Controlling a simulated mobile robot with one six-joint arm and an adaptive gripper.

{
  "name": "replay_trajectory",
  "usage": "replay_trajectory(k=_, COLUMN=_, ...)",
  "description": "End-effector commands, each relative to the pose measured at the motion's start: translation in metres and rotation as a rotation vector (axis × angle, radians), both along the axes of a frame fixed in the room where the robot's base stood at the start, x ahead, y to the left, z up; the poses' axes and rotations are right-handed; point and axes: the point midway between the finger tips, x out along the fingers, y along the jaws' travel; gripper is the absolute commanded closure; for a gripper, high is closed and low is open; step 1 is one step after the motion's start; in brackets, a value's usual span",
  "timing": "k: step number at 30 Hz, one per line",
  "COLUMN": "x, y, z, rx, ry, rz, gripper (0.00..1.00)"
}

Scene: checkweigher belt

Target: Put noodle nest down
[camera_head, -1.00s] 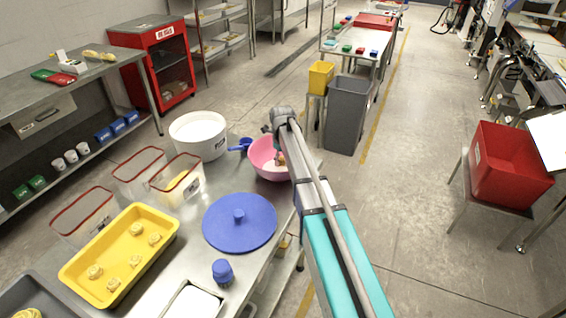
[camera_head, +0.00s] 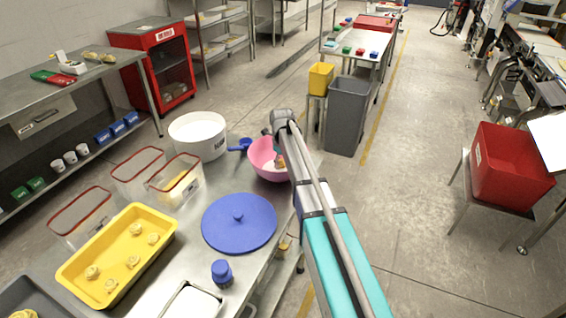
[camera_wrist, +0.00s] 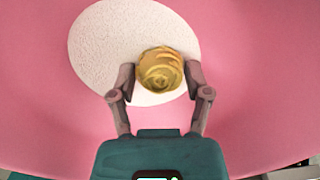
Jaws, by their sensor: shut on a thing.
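The noodle nest (camera_wrist: 160,70) is a round, yellow coil in the wrist view. My gripper (camera_wrist: 160,78) is shut on it, with one finger on each side. Behind the nest is a white, grainy round surface (camera_wrist: 100,50) inside the pink bowl (camera_wrist: 50,110). I cannot tell whether the nest touches that surface. In the head view the pink bowl (camera_head: 258,158) stands at the far right end of the steel table, and my arm hides part of it and the gripper.
A yellow tray (camera_head: 73,268) with several nests lies at the table's left. A blue lid (camera_head: 225,225), a white tub (camera_head: 198,137), red-rimmed clear containers (camera_head: 138,175) and a blue-capped jar (camera_head: 222,272) share the table. A grey bin (camera_head: 347,115) stands beyond it.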

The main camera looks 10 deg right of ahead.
Motion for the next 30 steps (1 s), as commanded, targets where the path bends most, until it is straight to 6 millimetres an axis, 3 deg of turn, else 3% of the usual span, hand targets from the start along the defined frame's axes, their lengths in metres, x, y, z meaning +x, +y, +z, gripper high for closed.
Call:
replay_trajectory(k=1, x=0.000, y=0.000, z=0.000, rx=0.000, ry=0.000, rz=0.000, gripper=0.32)
replay_trajectory(k=6, x=0.000, y=0.000, z=0.000, rx=0.000, ry=0.000, rz=0.000, gripper=0.03)
replay_trajectory(k=20, x=0.000, y=0.000, z=0.001, rx=0.000, ry=0.000, rz=-0.001, gripper=0.03)
replay_trajectory(k=30, x=0.000, y=-0.001, z=0.016, rx=0.000, ry=0.000, rz=-0.001, gripper=0.03)
